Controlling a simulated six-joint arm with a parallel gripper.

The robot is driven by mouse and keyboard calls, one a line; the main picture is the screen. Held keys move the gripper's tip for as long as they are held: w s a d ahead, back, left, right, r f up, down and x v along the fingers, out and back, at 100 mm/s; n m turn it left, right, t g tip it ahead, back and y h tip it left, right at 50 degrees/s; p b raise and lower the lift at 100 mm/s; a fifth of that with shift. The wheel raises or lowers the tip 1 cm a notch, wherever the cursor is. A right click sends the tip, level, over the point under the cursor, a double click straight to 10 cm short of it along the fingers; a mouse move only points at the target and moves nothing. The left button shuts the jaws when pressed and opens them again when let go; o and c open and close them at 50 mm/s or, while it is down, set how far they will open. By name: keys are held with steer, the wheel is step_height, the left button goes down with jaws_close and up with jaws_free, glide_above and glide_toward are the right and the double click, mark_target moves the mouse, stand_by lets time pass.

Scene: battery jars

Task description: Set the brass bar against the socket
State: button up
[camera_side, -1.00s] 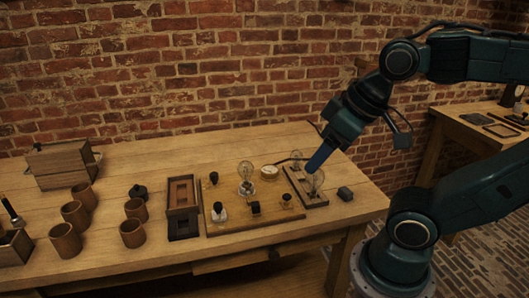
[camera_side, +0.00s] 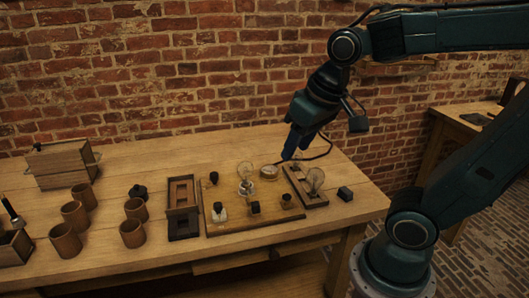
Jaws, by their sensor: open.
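A clear glass bulb (camera_side: 245,171) stands upright on the board, above what looks like the socket (camera_side: 246,187). I cannot make out the brass bar; it is too small or hidden in this view.
A second bulb (camera_side: 315,180) stands in the dark tray. A round pale dial (camera_side: 268,171) lies behind the board. A small dark block (camera_side: 345,193) sits at the right. Several brown cups (camera_side: 132,233) and a dark frame (camera_side: 182,193) stand at the left.

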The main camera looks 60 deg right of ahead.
steer(key=w+d+f+m+g, duration=0.2)
steer(key=w+d+f+m, duration=0.15)
steer(key=w, duration=0.45)
steer(key=m+g, duration=0.2)
steer(key=m, duration=0.1)
glide_above(255, 203)
step_height(255, 203, down, 9)
steer(key=shift+r, duration=0.1)
step_height(255, 203, down, 14)
steer(key=shift+r, duration=0.1)
steer(key=shift+c, duration=0.4)
